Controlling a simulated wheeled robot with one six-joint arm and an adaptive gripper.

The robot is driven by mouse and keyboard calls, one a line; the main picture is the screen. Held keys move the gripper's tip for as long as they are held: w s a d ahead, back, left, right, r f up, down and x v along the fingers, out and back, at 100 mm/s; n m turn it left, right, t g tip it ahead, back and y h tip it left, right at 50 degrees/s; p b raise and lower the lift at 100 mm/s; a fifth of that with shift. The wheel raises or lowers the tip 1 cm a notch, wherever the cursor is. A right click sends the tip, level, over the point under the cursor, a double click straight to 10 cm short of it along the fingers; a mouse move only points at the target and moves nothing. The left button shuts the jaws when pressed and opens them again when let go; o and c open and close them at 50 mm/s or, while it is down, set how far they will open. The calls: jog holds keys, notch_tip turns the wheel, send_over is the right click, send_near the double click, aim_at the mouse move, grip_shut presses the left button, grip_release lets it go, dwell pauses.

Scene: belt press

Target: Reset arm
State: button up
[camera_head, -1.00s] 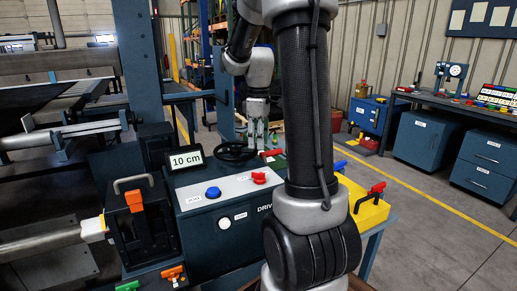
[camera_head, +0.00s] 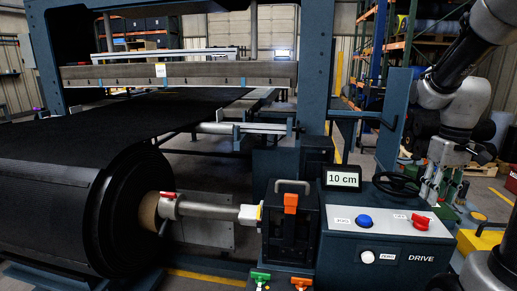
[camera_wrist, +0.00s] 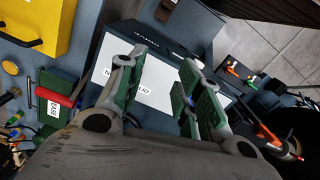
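My gripper (camera_head: 436,186) hangs at the right of the head view, pointing down beside the black handwheel (camera_head: 397,183) of the drive console (camera_head: 385,244). In the wrist view its two green-padded fingers (camera_wrist: 161,84) stand apart. I see nothing held between them. Beyond them is a dark blue box with white labels (camera_wrist: 155,86). My arm rises along the right edge of the head view, partly cut off by the frame.
The console has a 10 cm display (camera_head: 343,179), a blue button (camera_head: 364,221) and a red switch (camera_head: 420,222). A large black belt roll (camera_head: 60,205) is at left. A yellow box (camera_wrist: 35,22) and a red-handled lever (camera_wrist: 58,97) lie left of my fingers in the wrist view.

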jog(key=s+a+r+t, duration=0.4)
jog(key=s+a+r, duration=0.2)
jog(key=s+a, duration=0.4)
jog(key=shift+s+r+t, duration=0.25)
jog(key=shift+s+t, duration=0.05)
jog(key=shift+s, duration=0.7)
jog(key=shift+a, duration=0.1)
